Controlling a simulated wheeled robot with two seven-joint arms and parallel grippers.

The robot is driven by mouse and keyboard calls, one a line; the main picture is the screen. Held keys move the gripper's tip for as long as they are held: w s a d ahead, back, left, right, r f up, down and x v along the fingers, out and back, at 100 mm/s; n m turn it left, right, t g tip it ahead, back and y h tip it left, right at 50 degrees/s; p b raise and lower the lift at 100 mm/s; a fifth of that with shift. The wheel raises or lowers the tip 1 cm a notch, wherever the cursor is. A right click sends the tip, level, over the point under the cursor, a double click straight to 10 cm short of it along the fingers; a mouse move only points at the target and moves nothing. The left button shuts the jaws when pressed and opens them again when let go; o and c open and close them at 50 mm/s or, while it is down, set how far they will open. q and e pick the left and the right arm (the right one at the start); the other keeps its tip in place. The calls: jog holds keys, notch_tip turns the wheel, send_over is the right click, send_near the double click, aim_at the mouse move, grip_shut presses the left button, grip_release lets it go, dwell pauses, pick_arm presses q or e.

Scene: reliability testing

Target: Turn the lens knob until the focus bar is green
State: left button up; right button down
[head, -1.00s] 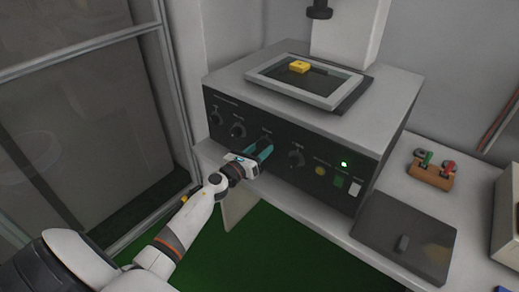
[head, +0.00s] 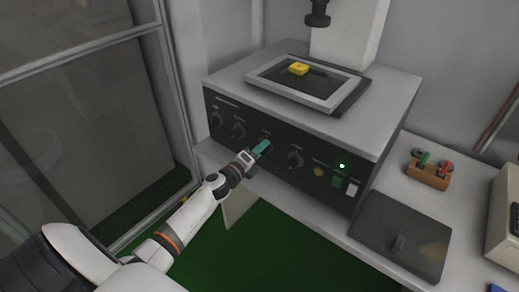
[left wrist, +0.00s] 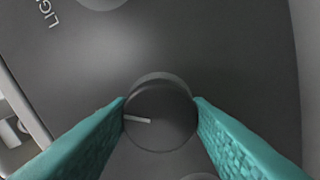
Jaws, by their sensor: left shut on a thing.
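A dark round knob (left wrist: 160,112) with a white pointer line sits between my teal fingertips in the left wrist view. The pointer points left in that view. My left gripper (head: 263,148) is shut on this knob, the third from the left on the front panel (head: 310,158) of the grey machine. The fingers touch both sides of it and mostly hide it in the head view. I cannot read its label. I see no focus bar in either view. My right gripper is not in view.
Other knobs (head: 239,130) and (head: 296,158) flank it. A yellow button (head: 319,171), a lit green lamp (head: 342,166) and two switches are at the panel's right. A yellow block (head: 299,69) lies on the stage on top.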

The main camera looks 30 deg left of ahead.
pick_arm(q)
jog(key=shift+n+p, duration=1.45)
jog(key=shift+n, duration=4.05)
jog(key=o, duration=1)
jog(key=shift+a, duration=0.1)
jog(key=shift+s, duration=0.1)
jog(key=s, duration=0.4)
jog(key=s+b, duration=0.1)
jog(key=s, duration=0.3)
jog(key=s+a, duration=0.1)
jog(key=s, duration=0.2)
jog(key=shift+s+b, duration=0.35)
jog(key=shift+s, duration=0.05)
